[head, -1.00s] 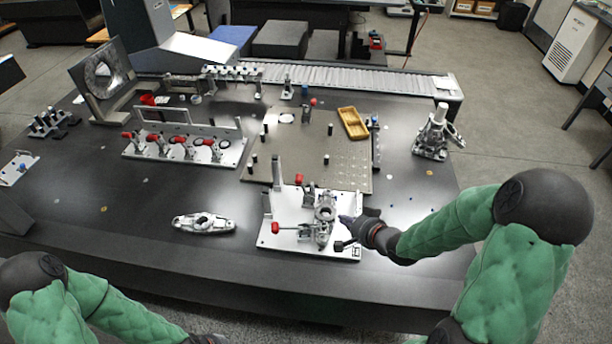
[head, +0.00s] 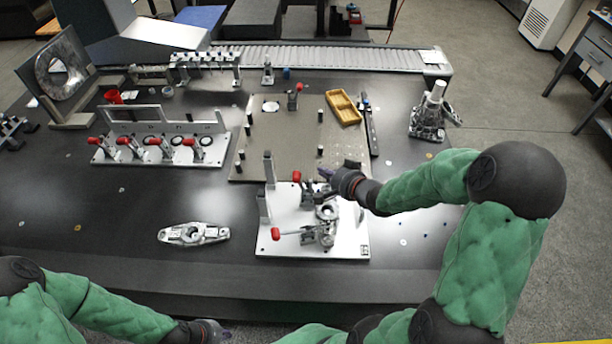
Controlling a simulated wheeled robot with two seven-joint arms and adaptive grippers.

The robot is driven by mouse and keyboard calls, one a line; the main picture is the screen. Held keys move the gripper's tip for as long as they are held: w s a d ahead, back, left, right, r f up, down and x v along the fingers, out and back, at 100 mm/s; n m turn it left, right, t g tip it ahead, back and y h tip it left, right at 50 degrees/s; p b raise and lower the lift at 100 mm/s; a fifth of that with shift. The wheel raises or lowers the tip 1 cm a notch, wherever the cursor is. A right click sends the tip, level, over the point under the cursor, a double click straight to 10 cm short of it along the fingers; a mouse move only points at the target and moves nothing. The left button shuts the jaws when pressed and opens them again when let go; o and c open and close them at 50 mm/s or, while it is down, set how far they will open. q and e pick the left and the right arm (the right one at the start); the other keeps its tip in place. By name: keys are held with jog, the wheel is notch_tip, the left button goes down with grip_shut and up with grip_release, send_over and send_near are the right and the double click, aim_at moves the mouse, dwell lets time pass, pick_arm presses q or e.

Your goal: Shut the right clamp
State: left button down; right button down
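The white fixture plate (head: 347,245) lies near the table's front edge, with a grey metal part (head: 327,212) on it. One toggle clamp has a red-tipped handle (head: 277,234) lying out to the left at the front. Another red-tipped handle (head: 297,176) stands upright behind. I cannot tell which of these is the right clamp. My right gripper (head: 337,169) is above the back of the plate, to the right of the upright handle and apart from it. Its fingers look spread and empty. My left gripper (head: 212,332) is low at the front edge, its fingers unclear.
A loose metal casting (head: 194,234) lies left of the plate. A rack with several red-handled clamps (head: 160,150) stands further back. A perforated plate (head: 285,140) with posts and a yellow tray (head: 344,108) are behind. A metal part (head: 430,112) stands at right.

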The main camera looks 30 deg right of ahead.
jog(key=w+a+f+b, duration=0.3)
jog(key=w+f, duration=0.1)
jog(key=w, duration=0.1)
jog(key=shift+w+f+b, duration=0.3)
jog(key=shift+w, duration=0.05)
dwell(0.3)
